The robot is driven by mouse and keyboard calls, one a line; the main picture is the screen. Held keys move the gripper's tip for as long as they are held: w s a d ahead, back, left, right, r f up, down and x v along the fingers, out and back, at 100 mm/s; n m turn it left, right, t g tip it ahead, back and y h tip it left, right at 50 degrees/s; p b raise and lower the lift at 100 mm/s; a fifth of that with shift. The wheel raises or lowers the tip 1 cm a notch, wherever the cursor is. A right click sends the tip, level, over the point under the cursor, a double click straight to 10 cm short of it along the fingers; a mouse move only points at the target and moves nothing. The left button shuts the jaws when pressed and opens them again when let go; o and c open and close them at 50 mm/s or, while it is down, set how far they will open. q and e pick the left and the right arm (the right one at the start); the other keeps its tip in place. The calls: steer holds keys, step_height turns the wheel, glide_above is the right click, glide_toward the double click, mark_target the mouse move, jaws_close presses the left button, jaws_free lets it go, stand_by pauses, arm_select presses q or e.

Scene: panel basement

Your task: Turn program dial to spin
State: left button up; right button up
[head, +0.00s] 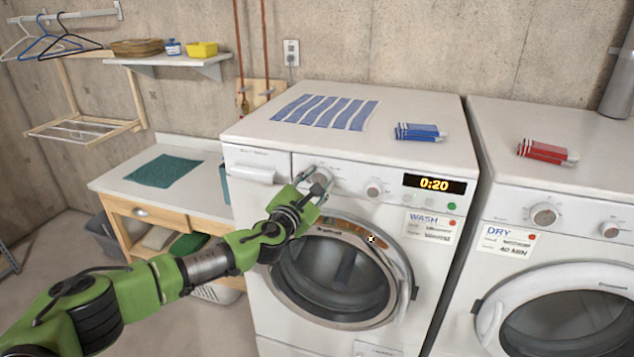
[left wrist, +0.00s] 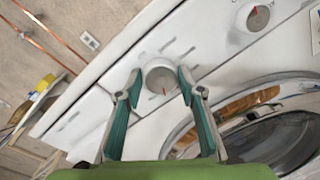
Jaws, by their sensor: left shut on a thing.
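The program dial (head: 321,176) is the left, larger knob on the washer's (head: 262,212) control panel. In the left wrist view the dial (left wrist: 159,75) is a round grey-white knob with a red mark on its lower part and printed marks around it. My left gripper (head: 317,184) is shut on this dial, with one finger on each side. In the left wrist view its teal-padded fingers (left wrist: 159,80) frame the knob. The printed program names are too small to read. A second, smaller knob (head: 374,187) sits to the right. The display (head: 434,184) reads 0:20. My right gripper is not in view.
The round washer door (head: 405,262) is below my left gripper. A dryer (head: 503,207) stands to the right. A striped cloth (head: 325,112) and a blue folded cloth (head: 420,132) lie on the washer top. A wooden bench (head: 112,186) stands to the left.

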arm_select(q)
steer(key=m, duration=0.3)
steer(key=shift+d+f+m, duration=0.1)
steer(key=shift+m, duration=0.2)
steer(key=m, duration=0.3)
steer(key=shift+y, duration=0.4)
steer(key=m, duration=0.5)
steer(key=shift+d+f+m+y, duration=0.1)
steer(key=shift+f+m+y, duration=0.05)
steer(key=shift+m+y, duration=0.15)
steer(key=o, duration=1.1)
steer(key=shift+s, duration=0.15)
steer(key=v, duration=1.2)
